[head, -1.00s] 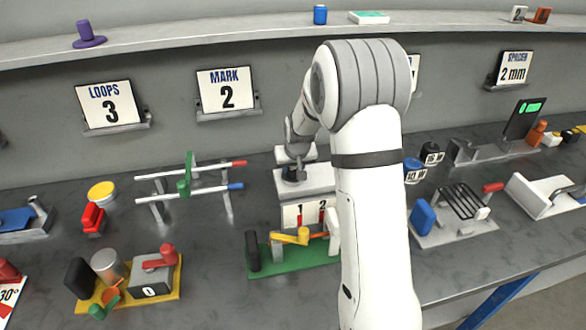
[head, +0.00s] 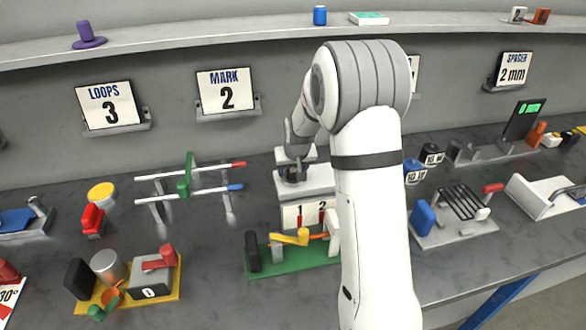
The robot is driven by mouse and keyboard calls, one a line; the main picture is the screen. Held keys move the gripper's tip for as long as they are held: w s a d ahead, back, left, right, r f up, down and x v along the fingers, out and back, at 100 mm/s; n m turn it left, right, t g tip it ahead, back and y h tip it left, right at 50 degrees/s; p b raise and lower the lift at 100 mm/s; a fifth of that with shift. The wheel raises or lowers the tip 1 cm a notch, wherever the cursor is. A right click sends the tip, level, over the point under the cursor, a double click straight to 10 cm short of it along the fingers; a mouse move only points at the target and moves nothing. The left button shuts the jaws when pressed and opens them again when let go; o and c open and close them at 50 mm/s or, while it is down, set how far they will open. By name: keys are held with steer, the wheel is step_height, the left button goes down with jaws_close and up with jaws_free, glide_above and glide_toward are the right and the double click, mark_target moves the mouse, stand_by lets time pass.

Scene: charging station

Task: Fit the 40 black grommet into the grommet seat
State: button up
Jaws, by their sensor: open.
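My gripper (head: 293,171) is open, just above the top of a grey block (head: 318,181) with a plate marked 1 and 2 on its front. Dark shapes show at the fingertips, and I cannot tell fingers from a black grommet or a hole there. I cannot tell for certain whether this block holds the grommet seat. To the right of my arm, a black round piece (head: 432,151) and a blue round piece (head: 413,168) sit on small labelled stands. Their labels are too small to read surely. My arm hides the block's right side.
A green base (head: 292,262) with a yellow lever stands in front of the block. A rack with white rods (head: 205,172) is to the left. A grey tray with black bars (head: 463,203) is to the right. The shelf (head: 230,38) runs along the back.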

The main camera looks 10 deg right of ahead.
steer(key=v, duration=0.6)
steer(key=shift+s+r, duration=0.25)
steer(key=shift+r, duration=0.1)
steer(key=s+r, duration=0.3)
steer(key=s, duration=0.7)
steer(key=s+r+g, duration=0.1)
steer(key=s+r, duration=0.1)
steer(key=s, duration=0.9)
steer(key=s+a+r+g+p, duration=0.1)
steer(key=s+r, duration=0.2)
steer(key=s, duration=0.7)
steer(key=shift+s+r, duration=0.3)
